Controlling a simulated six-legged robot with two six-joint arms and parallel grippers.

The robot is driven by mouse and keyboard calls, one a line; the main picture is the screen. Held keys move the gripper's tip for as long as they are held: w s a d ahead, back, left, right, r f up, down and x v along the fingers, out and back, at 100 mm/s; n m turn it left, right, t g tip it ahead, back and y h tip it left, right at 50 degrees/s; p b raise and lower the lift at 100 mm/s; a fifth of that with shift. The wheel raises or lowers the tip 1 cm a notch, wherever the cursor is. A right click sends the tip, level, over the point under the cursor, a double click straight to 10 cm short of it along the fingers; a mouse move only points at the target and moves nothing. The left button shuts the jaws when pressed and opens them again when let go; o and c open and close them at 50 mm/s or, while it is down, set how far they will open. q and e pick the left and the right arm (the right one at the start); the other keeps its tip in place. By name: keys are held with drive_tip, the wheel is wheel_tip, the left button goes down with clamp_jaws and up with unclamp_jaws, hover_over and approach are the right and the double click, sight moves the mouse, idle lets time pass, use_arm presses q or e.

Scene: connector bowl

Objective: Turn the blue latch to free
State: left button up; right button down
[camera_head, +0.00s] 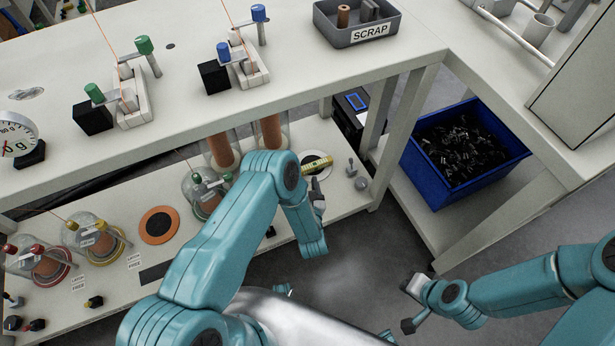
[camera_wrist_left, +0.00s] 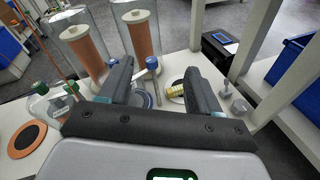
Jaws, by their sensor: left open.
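In the left wrist view a blue knob (camera_wrist_left: 151,62) stands on a short post between the fingers of my left gripper (camera_wrist_left: 157,68). The gripper is open, a finger on each side of the knob; I cannot tell whether either touches it. A dark ring base (camera_wrist_left: 143,98) shows below, partly covered by the left finger. In the head view my left arm covers this spot. My right gripper (camera_head: 411,305) hangs over the floor at the lower right, away from the shelf; its jaw state is unclear.
Two clear cylinders with copper-coloured cores (camera_wrist_left: 140,38) stand behind the knob. A yellow banded piece (camera_head: 317,164) on a white disc and small grey knobs (camera_head: 361,183) lie to the right. A green-knobbed jar (camera_head: 207,195) is left. The upper bench edge (camera_head: 330,80) overhangs.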

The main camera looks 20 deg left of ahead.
use_arm(q)
drive_tip(key=r+m+h+p, duration=0.1)
drive_tip(key=m, duration=0.1)
drive_tip(key=r+m+g+h+p, duration=0.1)
drive_tip(key=r+m, duration=0.1)
drive_tip(key=d+r+m+h+p, duration=0.1)
drive_tip(key=r+m, duration=0.1)
drive_tip(key=m, duration=0.1)
drive_tip(key=shift+s+r+g+h, duration=0.2)
drive_tip(key=shift+s+g+h, duration=0.1)
drive_tip(key=shift+h, duration=0.1)
drive_tip(key=shift+c, duration=0.3)
